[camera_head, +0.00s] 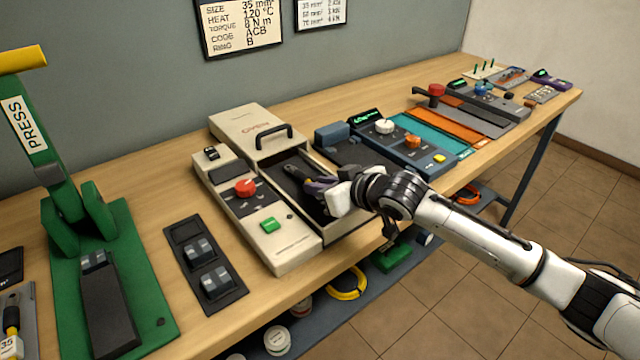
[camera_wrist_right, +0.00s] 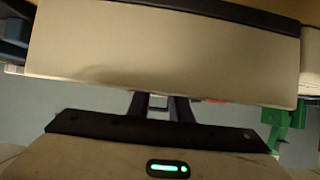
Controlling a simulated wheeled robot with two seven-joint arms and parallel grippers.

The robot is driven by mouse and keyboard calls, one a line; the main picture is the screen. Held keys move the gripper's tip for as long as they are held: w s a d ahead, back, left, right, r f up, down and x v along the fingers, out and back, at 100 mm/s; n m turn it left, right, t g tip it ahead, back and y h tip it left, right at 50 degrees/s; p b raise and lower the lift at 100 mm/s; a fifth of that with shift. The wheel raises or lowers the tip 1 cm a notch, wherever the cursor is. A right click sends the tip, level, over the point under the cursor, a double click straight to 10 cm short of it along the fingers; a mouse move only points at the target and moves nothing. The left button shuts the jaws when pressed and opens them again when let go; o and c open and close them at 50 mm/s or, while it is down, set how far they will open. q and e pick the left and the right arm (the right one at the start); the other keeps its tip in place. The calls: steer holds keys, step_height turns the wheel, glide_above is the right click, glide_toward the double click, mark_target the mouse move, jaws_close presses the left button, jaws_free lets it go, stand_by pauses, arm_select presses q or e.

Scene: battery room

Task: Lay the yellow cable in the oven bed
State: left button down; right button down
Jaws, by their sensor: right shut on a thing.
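The oven (camera_head: 222,202) is a beige unit on the bench with a red knob, a green button and a black-handled hood (camera_head: 262,128) at its back. Its dark bed (camera_head: 312,217) lies open in front of the hood. My right gripper (camera_head: 318,184) is over the bed, its fingers shut beside a dark, long piece (camera_head: 293,174); what the jaws hold is mostly hidden. In the wrist view the dark fingers (camera_wrist_right: 160,105) point toward a broad beige surface. A yellow cable coil (camera_head: 347,284) lies on the shelf below the bench. My left gripper is out of view.
A green press (camera_head: 95,255) with a yellow-ended lever stands at the left. A dark plate (camera_head: 205,262) with metal blocks lies beside the oven. A blue-grey control unit (camera_head: 400,143) and orange and grey trays stand to the right. My right arm reaches across the bench's front edge.

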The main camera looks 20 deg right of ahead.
steer(key=shift+f, duration=0.2)
steer(key=c, duration=1.5)
jaws_free()
steer(key=shift+c, duration=0.2)
steer(key=v, duration=1)
steer(key=shift+s, duration=0.2)
